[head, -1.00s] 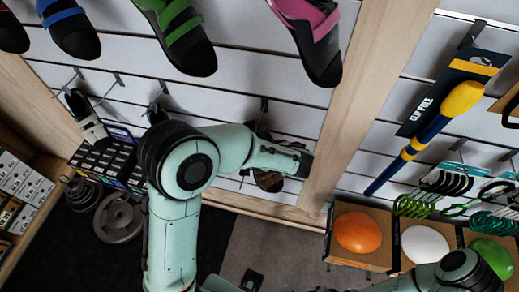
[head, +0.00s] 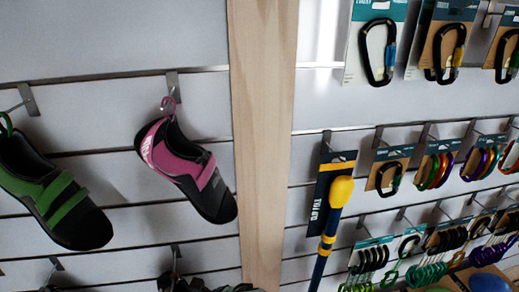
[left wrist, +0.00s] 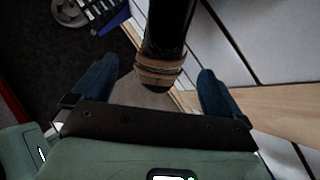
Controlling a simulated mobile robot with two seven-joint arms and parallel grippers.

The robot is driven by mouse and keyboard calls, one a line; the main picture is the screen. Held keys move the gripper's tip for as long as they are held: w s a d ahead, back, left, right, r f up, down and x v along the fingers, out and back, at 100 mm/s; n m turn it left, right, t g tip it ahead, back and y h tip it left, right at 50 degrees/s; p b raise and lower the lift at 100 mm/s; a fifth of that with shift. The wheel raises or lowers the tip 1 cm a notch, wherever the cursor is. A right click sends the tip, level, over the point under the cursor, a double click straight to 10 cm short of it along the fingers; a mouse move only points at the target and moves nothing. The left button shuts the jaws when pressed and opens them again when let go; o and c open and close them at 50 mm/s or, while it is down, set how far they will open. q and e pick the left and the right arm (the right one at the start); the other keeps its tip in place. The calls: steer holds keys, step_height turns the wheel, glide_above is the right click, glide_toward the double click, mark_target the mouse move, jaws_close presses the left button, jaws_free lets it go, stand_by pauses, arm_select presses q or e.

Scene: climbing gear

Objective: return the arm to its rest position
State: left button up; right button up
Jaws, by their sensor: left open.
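My left gripper (left wrist: 153,72) shows in the left wrist view with its two blue fingers spread wide apart. A dark hanging item with a tan band (left wrist: 158,72), perhaps a shoe, shows in the gap between the fingers. I cannot tell whether it lies between them or beyond them, but the fingers are not closed on it. Neither of my arms shows in the head view now, and my right gripper is not seen.
The slatted wall carries a pink-and-black shoe (head: 187,168), a green-and-black shoe (head: 50,195), a blue-and-yellow pole (head: 330,225) and several carabiners (head: 378,50). A wooden post (head: 262,140) divides it. A grey weight plate (left wrist: 66,14) lies on the dark floor, upper left.

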arm_select(q)
steer(key=s+f+n+g+h, duration=0.1)
steer(key=s+f+n+h, duration=0.2)
steer(key=s+f+n, duration=0.4)
steer(key=s+d+f+n+g+h, duration=0.1)
steer(key=s+f+n+h, duration=0.3)
steer(key=f, duration=1.2)
steer(key=s+d+f+n+g+h, duration=0.1)
steer(key=s+f+n+g+h, duration=0.2)
steer(key=s+f+n, duration=0.8)
steer(key=f+n+h, duration=0.1)
steer(key=n, duration=0.5)
steer(key=shift+s+d, duration=0.2)
steer(key=shift+s, duration=0.15)
steer(key=shift+f, duration=0.1)
